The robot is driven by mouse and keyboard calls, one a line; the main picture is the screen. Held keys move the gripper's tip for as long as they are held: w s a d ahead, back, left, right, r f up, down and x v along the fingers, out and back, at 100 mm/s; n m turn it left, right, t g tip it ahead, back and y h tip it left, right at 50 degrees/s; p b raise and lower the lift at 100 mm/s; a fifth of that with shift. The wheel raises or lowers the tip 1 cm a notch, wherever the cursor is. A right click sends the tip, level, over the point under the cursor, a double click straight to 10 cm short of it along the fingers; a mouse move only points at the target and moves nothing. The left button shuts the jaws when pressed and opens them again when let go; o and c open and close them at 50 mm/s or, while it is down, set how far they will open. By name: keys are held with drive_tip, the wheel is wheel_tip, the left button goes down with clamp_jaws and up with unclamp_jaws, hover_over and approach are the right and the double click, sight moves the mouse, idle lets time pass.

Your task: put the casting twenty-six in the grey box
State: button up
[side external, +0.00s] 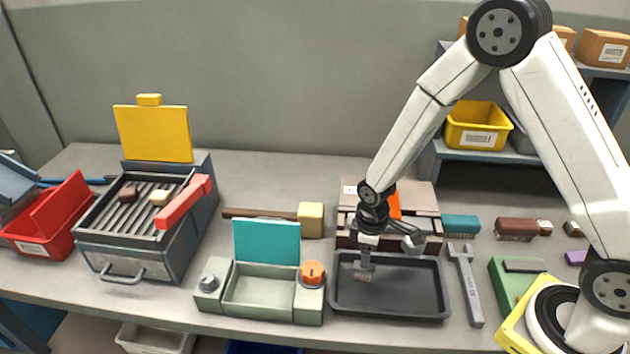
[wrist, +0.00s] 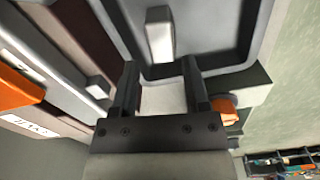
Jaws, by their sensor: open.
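A small light grey block (wrist: 160,34) lies in the dark tray (wrist: 215,62) in the wrist view; no number is readable on it. A grey-green box (side external: 262,311) with a raised teal lid (side external: 266,242) and an orange knob (side external: 313,272) stands left of the tray. Its inside looks empty.
A grill-topped grey unit (side external: 125,252) with a raised yellow lid (side external: 153,133) and a red handle (side external: 184,201) stands at left, bearing two small blocks. A grey wrench-like bar (side external: 467,285) lies right of the tray. Low boxes (side external: 418,195) stand behind it.

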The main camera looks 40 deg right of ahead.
sight(368, 276)
drive_tip(key=shift+f, duration=0.65)
drive_tip(key=shift+f, duration=0.15)
drive_tip(key=shift+f, duration=2.45)
clamp_jaws()
